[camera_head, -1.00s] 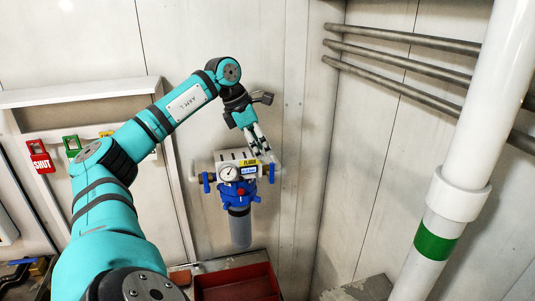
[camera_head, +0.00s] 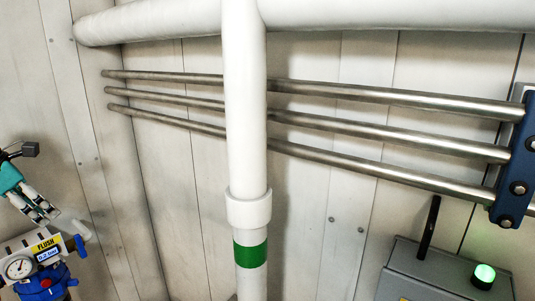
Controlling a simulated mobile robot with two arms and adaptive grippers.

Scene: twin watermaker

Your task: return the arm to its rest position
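My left gripper (camera_head: 44,214) is at the left edge of the head view, at the end of the teal wrist of my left arm (camera_head: 9,178). Its two pale fingers with dark tips point down and right, and the tips look apart with nothing between them. It is just above the filter unit, which has a round gauge (camera_head: 19,267), a yellow FLUSH label (camera_head: 46,245) and a blue body (camera_head: 45,284). I cannot tell whether the fingers touch the unit. The rest of my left arm is out of view, and my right gripper does not show.
A thick white vertical pipe (camera_head: 246,110) with a green band (camera_head: 251,254) stands in the middle. Three steel pipes (camera_head: 400,128) run along the wall to a blue bracket (camera_head: 515,165). A grey box (camera_head: 425,278) with a lit green button (camera_head: 484,273) is at lower right.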

